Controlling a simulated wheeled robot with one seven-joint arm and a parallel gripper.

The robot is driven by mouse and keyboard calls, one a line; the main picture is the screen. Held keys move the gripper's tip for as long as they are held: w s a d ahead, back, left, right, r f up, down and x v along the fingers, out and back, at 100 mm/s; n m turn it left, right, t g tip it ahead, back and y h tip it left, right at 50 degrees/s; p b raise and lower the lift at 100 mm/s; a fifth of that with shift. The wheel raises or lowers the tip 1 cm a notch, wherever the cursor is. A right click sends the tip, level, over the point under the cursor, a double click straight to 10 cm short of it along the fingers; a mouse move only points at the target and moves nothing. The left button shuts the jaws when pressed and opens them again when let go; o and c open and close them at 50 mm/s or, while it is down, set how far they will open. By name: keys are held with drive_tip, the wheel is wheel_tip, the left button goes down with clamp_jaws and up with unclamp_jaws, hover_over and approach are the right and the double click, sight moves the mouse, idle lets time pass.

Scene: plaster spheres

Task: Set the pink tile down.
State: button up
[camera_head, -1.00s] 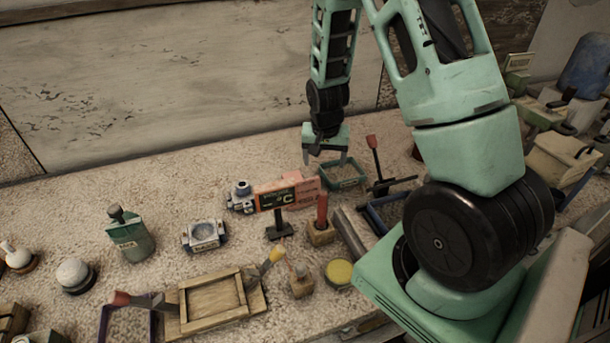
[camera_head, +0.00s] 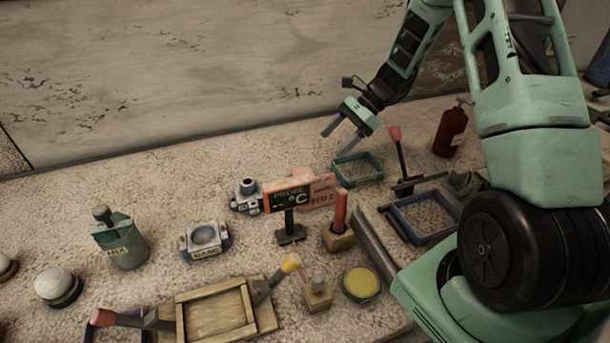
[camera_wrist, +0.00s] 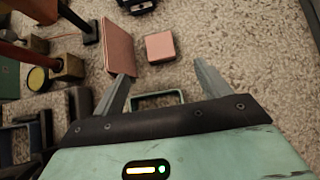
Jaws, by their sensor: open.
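A small pink square tile (camera_wrist: 160,46) lies on the speckled counter in the wrist view, beyond my fingertips and apart from them. A larger pink panel (camera_wrist: 118,47) stands just left of it. In the head view a pink panel (camera_head: 322,190) shows behind the dark temperature sign (camera_head: 289,197); I cannot clearly make out the tile there. My gripper (camera_head: 344,143) is open and empty, raised above the counter behind the sign. Its two spread fingers also show in the wrist view (camera_wrist: 160,71).
A teal open frame (camera_head: 360,182) lies on the counter near my gripper. A red-handled lever (camera_head: 398,150), a red bottle (camera_head: 450,133) and a blue frame (camera_head: 425,237) are to the right. A camera-like device (camera_head: 246,197) stands left of the sign. The counter's back left is clear.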

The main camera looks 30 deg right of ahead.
sight(307, 170)
drive_tip(key=p+x, duration=0.2)
drive_tip(key=x, duration=0.9)
drive_tip(key=shift+a+f, duration=0.2)
drive_tip(key=shift+f, duration=0.15)
drive_tip(key=c, duration=1.1)
drive_tip(key=shift+c, duration=0.3)
